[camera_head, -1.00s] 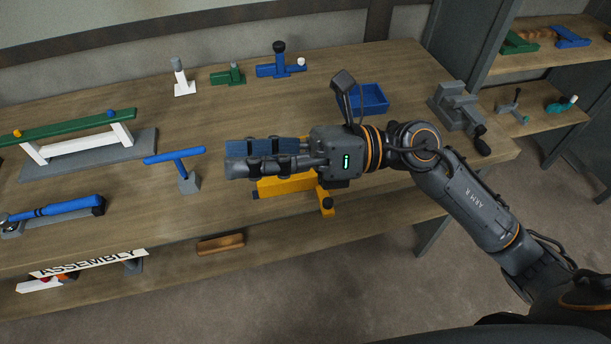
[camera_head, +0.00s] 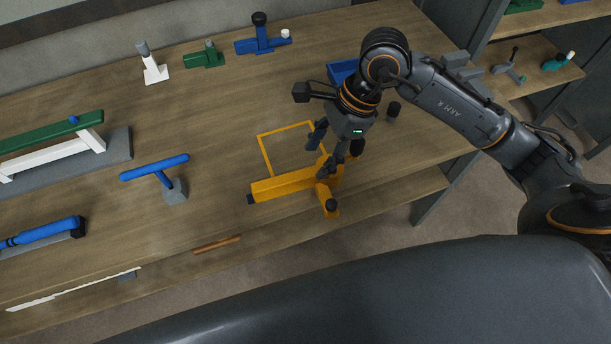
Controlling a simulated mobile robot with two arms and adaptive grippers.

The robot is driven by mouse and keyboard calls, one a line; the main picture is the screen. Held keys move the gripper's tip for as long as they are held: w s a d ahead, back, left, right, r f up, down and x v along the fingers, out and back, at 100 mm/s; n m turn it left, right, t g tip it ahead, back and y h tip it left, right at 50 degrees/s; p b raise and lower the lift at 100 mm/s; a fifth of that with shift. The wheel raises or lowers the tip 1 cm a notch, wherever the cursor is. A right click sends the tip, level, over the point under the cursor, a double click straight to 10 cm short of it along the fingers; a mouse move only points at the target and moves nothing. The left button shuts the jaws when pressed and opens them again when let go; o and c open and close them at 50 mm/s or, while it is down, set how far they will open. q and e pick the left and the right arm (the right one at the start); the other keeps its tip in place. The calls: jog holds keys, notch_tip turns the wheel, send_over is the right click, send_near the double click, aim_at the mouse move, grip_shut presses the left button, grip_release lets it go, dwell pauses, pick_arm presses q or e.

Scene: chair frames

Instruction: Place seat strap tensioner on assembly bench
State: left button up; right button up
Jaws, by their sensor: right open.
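The yellow-orange tool, which I take to be the seat strap tensioner (camera_head: 282,185), lies on the assembly bench (camera_head: 225,125) near its front edge. Its long bar points left, and a short arm with a dark knob (camera_head: 330,204) points toward the front. A yellow square outline (camera_head: 263,152) is marked on the bench just behind it. My right gripper (camera_head: 322,153) is open, pointing down at the tool's right end. Its fingers partly hide that end, and I cannot tell whether they touch it. My left gripper is out of view.
A blue tray (camera_head: 342,70) stands behind my right arm, partly hidden. A blue T-handled tool (camera_head: 158,168) and a green-topped frame (camera_head: 50,138) are at left. Several small tools line the back. A side shelf (camera_head: 535,85) is at right.

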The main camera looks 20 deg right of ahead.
aim_at(309, 171)
jog(key=shift+w+a+f, duration=0.1)
jog(key=shift+a+f, duration=0.15)
jog(key=shift+f, duration=0.45)
jog(key=shift+a+f, duration=0.15)
jog(key=shift+f, duration=0.15)
jog(key=shift+p+x, duration=0.55)
jog(key=shift+x, duration=0.6)
jog(key=shift+w+a+f, duration=0.1)
jog(key=shift+w+f, duration=0.05)
jog(key=shift+f, duration=0.45)
jog(key=shift+w+a+f, duration=0.1)
jog(key=shift+f, duration=0.8)
jog(key=shift+a+f, duration=0.1)
jog(key=shift+c, duration=0.2)
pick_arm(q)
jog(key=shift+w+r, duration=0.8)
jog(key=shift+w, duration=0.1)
pick_arm(e)
grip_shut()
